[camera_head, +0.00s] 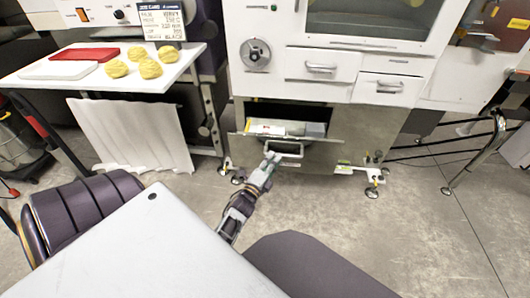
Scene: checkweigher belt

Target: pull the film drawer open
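The film drawer (237,137) is the low drawer of the white and grey machine, and it stands partly open. Pale boxes or packs (285,128) show inside it. Its bar handle (290,155) is on the front. My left gripper (272,158) is at the left part of this handle, with its fingers touching or very close to it. The fingers are too small in the view to tell whether they are closed around the bar. My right gripper is not in view.
Two shut white drawers (322,66) sit higher on the machine. A table (190,55) with a red tray (87,54), a white tray (58,70) and several yellow lumps (149,69) stands at the left. The floor (400,225) before the machine is clear.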

